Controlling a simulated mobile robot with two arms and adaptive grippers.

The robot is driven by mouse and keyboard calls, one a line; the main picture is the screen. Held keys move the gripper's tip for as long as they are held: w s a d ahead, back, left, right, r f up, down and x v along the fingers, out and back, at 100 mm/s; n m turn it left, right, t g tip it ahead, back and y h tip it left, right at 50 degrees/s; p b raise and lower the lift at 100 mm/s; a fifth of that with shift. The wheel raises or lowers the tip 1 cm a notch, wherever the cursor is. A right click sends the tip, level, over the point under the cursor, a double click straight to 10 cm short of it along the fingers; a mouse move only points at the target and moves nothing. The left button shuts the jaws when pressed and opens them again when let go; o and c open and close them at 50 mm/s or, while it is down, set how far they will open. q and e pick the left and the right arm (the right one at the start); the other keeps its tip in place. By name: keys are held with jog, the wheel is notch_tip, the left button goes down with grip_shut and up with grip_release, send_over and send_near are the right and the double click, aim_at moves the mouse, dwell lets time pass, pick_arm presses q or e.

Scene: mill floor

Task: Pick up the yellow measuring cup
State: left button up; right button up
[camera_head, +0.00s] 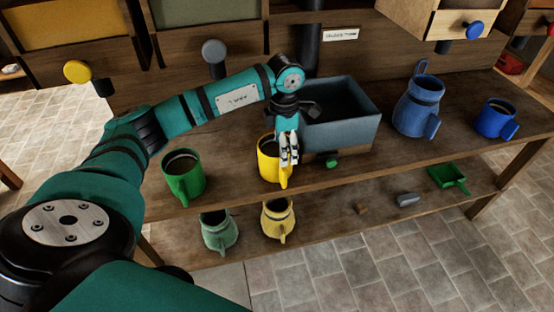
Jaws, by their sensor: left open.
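The yellow measuring cup (268,164) stands upright on the upper wooden shelf, left of the grey-blue box. Its handle points toward the front. My left gripper (289,160) is open and points down at the cup's right front side, over the handle, and hides part of the cup. I cannot tell whether the fingers touch it. My right gripper is not in view.
A green cup (184,176) stands left of the yellow one. The grey-blue box (345,135) is close on the right, with a blue jug (417,108) and a blue cup (494,119) beyond. A yellow jug (278,219) and a green jug (219,232) stand below.

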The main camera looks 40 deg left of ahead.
aim_at(283, 169)
pick_arm(q)
notch_tip(283, 169, down, 2)
jog(key=shift+f, duration=0.25)
jog(key=shift+d+f+p, duration=0.1)
jog(key=shift+f+p, duration=0.25)
jog(key=shift+f, duration=0.15)
jog(key=f, duration=0.1)
jog(key=f+p, duration=0.1)
jog(key=f, duration=0.1)
jog(key=f+p, duration=0.1)
jog(key=shift+s+d+f, duration=0.15)
jog(key=shift+s, duration=0.2)
jog(key=shift+f, duration=0.35)
jog(key=shift+r, duration=0.1)
grip_shut()
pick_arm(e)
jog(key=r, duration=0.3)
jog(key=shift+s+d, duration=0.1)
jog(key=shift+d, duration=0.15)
